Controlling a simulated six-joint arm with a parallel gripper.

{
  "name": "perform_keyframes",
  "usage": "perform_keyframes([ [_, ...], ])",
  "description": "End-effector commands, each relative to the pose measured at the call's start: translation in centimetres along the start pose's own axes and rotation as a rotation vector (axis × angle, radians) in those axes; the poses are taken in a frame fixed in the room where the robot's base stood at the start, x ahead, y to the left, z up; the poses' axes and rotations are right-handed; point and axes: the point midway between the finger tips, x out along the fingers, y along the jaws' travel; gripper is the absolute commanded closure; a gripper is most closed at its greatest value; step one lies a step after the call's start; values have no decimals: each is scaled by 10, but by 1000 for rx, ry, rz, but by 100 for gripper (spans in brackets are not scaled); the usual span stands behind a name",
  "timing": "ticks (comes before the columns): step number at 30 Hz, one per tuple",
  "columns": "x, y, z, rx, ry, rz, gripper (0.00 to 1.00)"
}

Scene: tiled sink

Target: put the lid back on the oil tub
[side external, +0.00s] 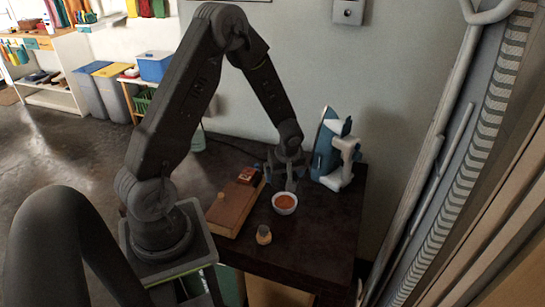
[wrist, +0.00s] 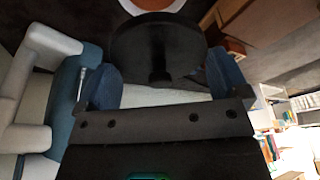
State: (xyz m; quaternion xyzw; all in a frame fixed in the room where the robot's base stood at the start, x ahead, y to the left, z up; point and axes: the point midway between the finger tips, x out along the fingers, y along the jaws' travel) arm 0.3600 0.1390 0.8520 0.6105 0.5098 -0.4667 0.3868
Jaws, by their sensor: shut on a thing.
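The tub (side external: 284,210) looks like a small white round bowl with orange-red contents, uncovered on the dark table in the side view. Part of its white rim (wrist: 129,6) shows at the top of the wrist view. My gripper (side external: 287,182) points down just behind the tub, close to it. In the wrist view, a black round lid (wrist: 150,42) with a short stub sits between the two blue fingers of my gripper (wrist: 164,80). The gripper is shut on this lid. The exact finger contact is hard to see. The lid is apart from the tub's opening.
A blue and white iron (side external: 327,150) stands right of my gripper and fills the left of the wrist view. A wooden board or box (side external: 232,207) lies left, with a small red item (side external: 247,175). A small tan-topped object (side external: 264,235) stands in front of the tub.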

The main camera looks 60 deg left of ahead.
Motion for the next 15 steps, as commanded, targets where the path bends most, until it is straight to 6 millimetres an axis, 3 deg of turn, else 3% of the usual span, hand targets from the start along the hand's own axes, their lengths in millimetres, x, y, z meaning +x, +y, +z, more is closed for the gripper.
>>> perform_keyframes([
  [3,-4,0,15,2,2,2,29],
  [7,-2,-2,21,-1,3,2,29],
  [15,18,-1,26,0,2,0,29],
])
